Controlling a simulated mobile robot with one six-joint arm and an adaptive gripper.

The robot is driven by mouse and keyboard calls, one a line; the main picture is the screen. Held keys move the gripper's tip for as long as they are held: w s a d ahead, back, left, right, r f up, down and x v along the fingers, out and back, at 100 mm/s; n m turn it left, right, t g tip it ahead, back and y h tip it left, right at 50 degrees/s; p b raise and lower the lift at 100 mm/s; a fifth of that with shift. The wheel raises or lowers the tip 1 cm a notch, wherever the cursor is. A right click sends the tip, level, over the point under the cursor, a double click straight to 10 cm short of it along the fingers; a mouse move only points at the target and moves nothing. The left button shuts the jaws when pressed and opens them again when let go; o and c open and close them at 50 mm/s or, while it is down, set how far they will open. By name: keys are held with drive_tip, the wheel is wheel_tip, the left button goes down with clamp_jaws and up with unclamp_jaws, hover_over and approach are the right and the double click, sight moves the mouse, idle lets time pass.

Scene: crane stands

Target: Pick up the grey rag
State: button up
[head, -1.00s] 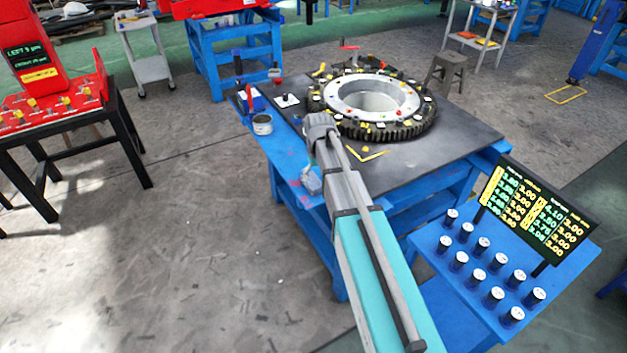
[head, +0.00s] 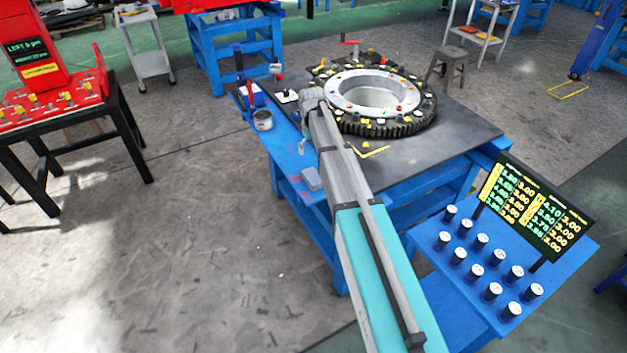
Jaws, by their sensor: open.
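A small grey lump, which looks like the grey rag (head: 311,179), lies on the blue side ledge (head: 287,150) of the workbench, just left of my arm. My arm reaches from the bottom of the head view up to the bench, and its far joint is in front of the ring's left edge. My gripper is hidden behind the arm, so I cannot make out its fingers or their distance from the rag. The rag looks uncovered and lies apart from the visible arm.
A large toothed ring (head: 385,128) with small coloured parts sits on the dark bench top (head: 465,133). A tin (head: 263,120) stands on the ledge beyond the rag.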

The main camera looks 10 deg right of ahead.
sight(313, 176)
drive_tip(key=shift+f+b, duration=3.9)
drive_tip(key=shift+f, duration=0.15)
drive_tip(key=shift+f, duration=0.1)
drive_tip(key=shift+s+d+f+b, duration=0.1)
drive_tip(key=shift+s+f+b, duration=0.05)
drive_tip(key=shift+f+b, duration=2.45)
drive_tip(key=shift+r, duration=0.1)
drive_tip(key=c, duration=1.1)
drive_tip(key=shift+r, duration=0.1)
